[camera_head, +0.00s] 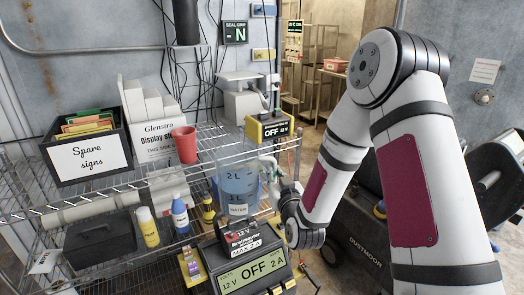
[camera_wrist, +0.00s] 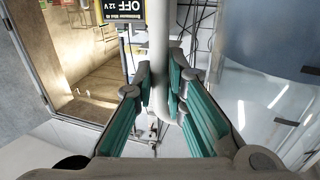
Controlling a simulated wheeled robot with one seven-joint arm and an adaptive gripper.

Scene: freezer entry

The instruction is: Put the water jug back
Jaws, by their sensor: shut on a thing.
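The water jug (camera_head: 238,182) is clear with blue-tinted water, "2 L" and "1 L" marks and a "WATER" label. It looks upright at the right end of the wire rack in the head view. My gripper (camera_head: 276,184) comes from the right and is shut on its pale handle. In the wrist view the handle (camera_wrist: 159,50) stands between the teal finger pads of my gripper (camera_wrist: 160,88), and the clear jug wall (camera_wrist: 275,70) fills the right side. The jug's base is partly hidden, so I cannot tell whether it rests on the rack.
A red cup (camera_head: 185,144), a spare signs box (camera_head: 86,153) and a yellow-black "OFF 12 V" device (camera_head: 269,127) stand on the upper rack (camera_head: 50,200). A larger "OFF 2 A" device (camera_head: 252,275) is in front of the jug. Bottles (camera_head: 180,215) stand left.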

